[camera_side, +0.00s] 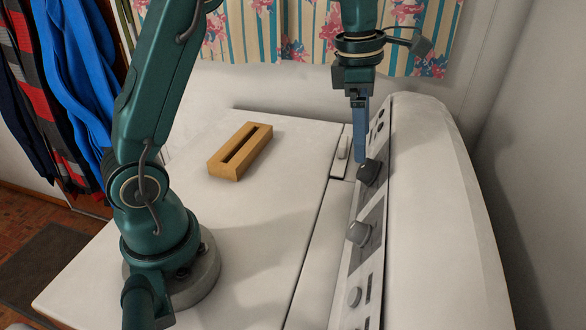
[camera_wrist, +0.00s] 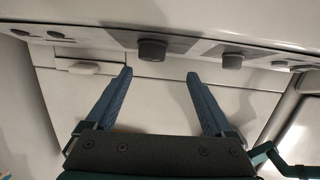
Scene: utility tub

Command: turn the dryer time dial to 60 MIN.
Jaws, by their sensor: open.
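A dark round dial (camera_side: 368,172) sits on the sloped control panel (camera_side: 375,210) in the side view. A grey dial (camera_side: 358,233) is nearer the camera on the same panel. Dial labels and pointer settings are too small to read, so I cannot tell which is the time dial. My gripper (camera_side: 361,160) points down, its blue fingers just above and beside the dark dial. In the wrist view my gripper (camera_wrist: 159,74) is open and empty, with one dial (camera_wrist: 152,50) ahead of the gap between the fingertips. Another dial (camera_wrist: 232,61) lies to its right.
A small knob (camera_side: 354,297) is at the panel's near end. A tan slotted block (camera_side: 240,151) lies on the white top (camera_side: 285,150), left of the panel. Clothes (camera_side: 75,75) hang at the left and a floral curtain (camera_side: 265,30) hangs behind. The white top around the block is clear.

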